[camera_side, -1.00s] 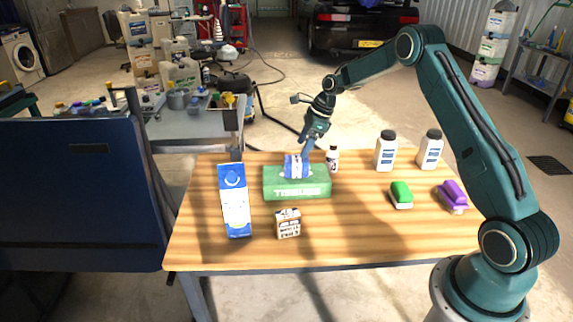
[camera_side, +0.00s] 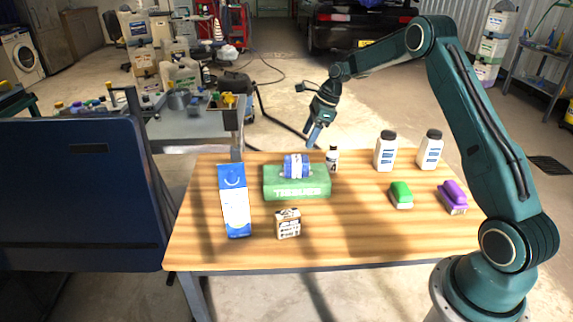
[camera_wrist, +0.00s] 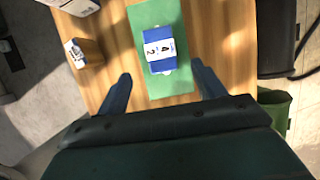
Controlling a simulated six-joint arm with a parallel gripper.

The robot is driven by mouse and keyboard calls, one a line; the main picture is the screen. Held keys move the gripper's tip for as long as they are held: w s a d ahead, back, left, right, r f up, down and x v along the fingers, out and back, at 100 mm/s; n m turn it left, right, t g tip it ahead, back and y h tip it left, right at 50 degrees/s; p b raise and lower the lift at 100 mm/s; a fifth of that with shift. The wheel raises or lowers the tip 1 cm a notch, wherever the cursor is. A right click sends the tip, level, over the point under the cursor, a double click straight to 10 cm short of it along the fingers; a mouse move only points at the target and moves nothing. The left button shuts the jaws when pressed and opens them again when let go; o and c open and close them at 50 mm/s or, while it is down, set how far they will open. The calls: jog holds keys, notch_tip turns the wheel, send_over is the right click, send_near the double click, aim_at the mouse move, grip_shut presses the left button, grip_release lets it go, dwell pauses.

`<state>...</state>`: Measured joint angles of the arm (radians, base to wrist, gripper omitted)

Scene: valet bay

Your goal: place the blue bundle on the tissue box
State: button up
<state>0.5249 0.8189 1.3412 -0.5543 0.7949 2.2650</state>
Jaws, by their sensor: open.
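The blue bundle (camera_side: 296,166) has a white band and rests on top of the green tissue box (camera_side: 297,190), near the middle of the box's top. In the wrist view the bundle (camera_wrist: 159,50) lies on the tissue box (camera_wrist: 181,88), with green showing around it. My gripper (camera_side: 313,138) is open and empty, above and to the right of the bundle, apart from it. In the wrist view the two fingers of my gripper (camera_wrist: 161,84) are spread wide with nothing between them touching.
A blue and white carton (camera_side: 235,202) stands left of the tissue box. A small brown box (camera_side: 288,224) is in front. A small white bottle (camera_side: 332,160), two larger white bottles (camera_side: 386,152), a green brush (camera_side: 401,195) and a purple brush (camera_side: 452,197) are to the right.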

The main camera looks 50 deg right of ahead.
jog(key=s+a+r+n+h, duration=0.1)
jog(key=s+a+r+n, duration=0.6)
jog(key=r, duration=0.2)
jog(key=s+a+r+n+h, duration=0.1)
jog(key=s+a+r+n, duration=0.55)
jog(key=r, duration=0.35)
jog(key=s+a+n+t, duration=0.1)
jog(key=s+a+n, duration=0.2)
jog(key=s, duration=0.9)
jog(key=s+a+n+t+h, duration=0.1)
jog(key=s+a+n, duration=0.2)
jog(key=s+n, duration=0.7)
jog(key=shift+s+f, duration=0.25)
jog(key=shift+s, duration=0.7)
